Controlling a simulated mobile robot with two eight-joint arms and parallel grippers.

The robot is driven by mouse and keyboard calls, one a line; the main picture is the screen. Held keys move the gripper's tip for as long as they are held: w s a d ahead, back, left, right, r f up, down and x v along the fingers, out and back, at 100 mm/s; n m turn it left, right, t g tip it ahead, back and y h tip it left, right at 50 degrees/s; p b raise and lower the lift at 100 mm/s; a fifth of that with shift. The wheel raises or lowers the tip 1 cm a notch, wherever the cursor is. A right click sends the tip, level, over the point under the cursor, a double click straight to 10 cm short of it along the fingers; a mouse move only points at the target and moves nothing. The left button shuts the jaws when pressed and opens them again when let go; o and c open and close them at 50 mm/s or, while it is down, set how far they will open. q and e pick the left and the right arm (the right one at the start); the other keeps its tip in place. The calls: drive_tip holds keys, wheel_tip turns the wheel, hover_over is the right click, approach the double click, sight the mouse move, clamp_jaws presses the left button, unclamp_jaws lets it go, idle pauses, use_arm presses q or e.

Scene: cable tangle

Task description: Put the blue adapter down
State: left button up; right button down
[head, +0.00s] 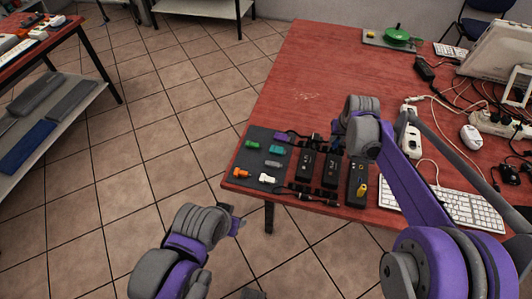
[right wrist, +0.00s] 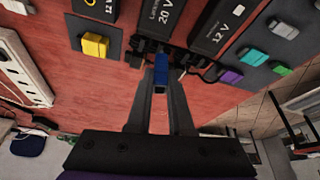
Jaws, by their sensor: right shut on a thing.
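My right gripper (right wrist: 160,88) is shut on the blue adapter (right wrist: 161,68), a small block between the fingertips in the right wrist view. It is near the ends of the black power bricks, by black cables; I cannot tell whether the adapter touches anything below. In the head view my right wrist hides the adapter and fingertips. The dark mat (head: 233,184) on the red table holds purple (head: 285,135), green (head: 252,144), teal (head: 277,150), grey (head: 273,163), orange (head: 241,173) and white (head: 267,179) adapters. My left gripper (head: 238,226) is low, off the table's front edge, its fingers unclear.
Several black power bricks (head: 331,170) stand in a row right of the adapters, with a yellow adapter (head: 361,189) by the rightmost. A keyboard (head: 465,206), power strip (head: 411,138) and mouse (head: 471,137) lie to the right. The table's far left part (head: 305,75) is clear.

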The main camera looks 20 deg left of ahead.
drive_tip(key=w+a+r+n+y+p, duration=0.1)
drive_tip(key=a+n, duration=0.1)
drive_tip(key=a, duration=0.7)
drive_tip(key=w+a+r+n+g+p, duration=0.1)
drive_tip(key=w+a+n+p, duration=0.1)
drive_tip(key=a, duration=0.7)
drive_tip(key=w+a+r+n+y+p, duration=0.1)
drive_tip(key=a+n, duration=0.1)
drive_tip(key=a, duration=0.6)
drive_tip(key=shift+s+a+f, duration=0.1)
drive_tip(key=shift+a+f, duration=0.2)
drive_tip(key=shift+f, duration=1.35)
drive_tip(key=shift+w+a+f, duration=0.1)
drive_tip(key=shift+a+f, duration=0.15)
drive_tip(key=shift+f, duration=1.35)
drive_tip(key=shift+s+a+f, duration=0.1)
drive_tip(key=shift+a+f, duration=0.2)
drive_tip(key=shift+f, duration=1.35)
use_arm(q)
wheel_tip(320, 180, up, 6)
drive_tip(key=w, duration=0.1)
drive_tip(key=shift+w, duration=0.3)
drive_tip(key=shift+f, duration=0.1)
use_arm(e)
drive_tip(key=shift+f, duration=0.1)
drive_tip(key=c, duration=0.8)
unclamp_jaws()
